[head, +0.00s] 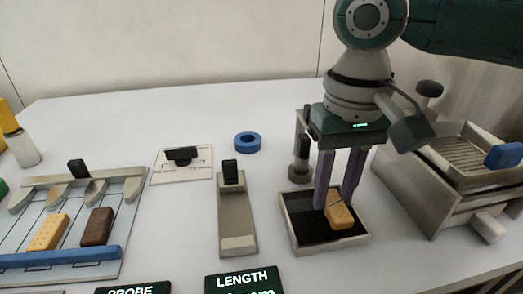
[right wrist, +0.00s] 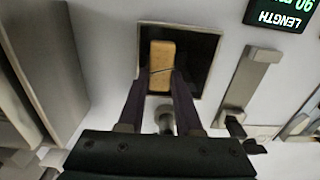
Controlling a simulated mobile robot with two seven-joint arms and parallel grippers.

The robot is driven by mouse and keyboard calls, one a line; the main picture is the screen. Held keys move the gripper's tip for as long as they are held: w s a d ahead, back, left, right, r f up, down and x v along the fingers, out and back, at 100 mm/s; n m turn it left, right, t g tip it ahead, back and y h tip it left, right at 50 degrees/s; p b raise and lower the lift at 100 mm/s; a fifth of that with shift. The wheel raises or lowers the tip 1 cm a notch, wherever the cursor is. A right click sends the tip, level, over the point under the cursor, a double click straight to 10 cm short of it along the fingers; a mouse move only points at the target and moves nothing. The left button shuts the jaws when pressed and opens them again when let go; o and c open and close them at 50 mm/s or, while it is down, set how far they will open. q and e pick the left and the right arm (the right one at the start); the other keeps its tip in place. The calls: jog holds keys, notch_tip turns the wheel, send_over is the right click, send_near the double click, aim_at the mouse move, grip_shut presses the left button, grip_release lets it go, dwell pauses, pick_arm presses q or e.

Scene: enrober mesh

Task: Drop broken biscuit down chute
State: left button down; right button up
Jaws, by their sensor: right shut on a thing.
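A tan biscuit (head: 341,217) with a dark crack line across it is between the purple fingers of my right gripper (head: 338,203). The gripper is shut on it, pointing down. The biscuit is over or inside a square metal-rimmed box (head: 289,226) with a dark inside; I cannot tell whether it touches the bottom or whether this box is the chute. In the right wrist view the cracked biscuit (right wrist: 162,62) shows between the fingertips, against the dark box (right wrist: 205,48). My left gripper is not in view.
A rack (head: 132,187) at left carries a tan biscuit (head: 48,232), a brown one (head: 97,227) and a blue bar (head: 60,257). A length gauge (head: 238,213) and blue ring (head: 247,142) lie left of the box. A metal machine (head: 437,190) stands close at right.

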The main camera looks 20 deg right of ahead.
jog(key=o, duration=1.1)
jog(key=shift+a, duration=0.1)
jog(key=shift+c, duration=0.2)
notch_tip(320, 180, up, 10)
jog(key=p, duration=0.2)
jog(key=shift+a, duration=0.1)
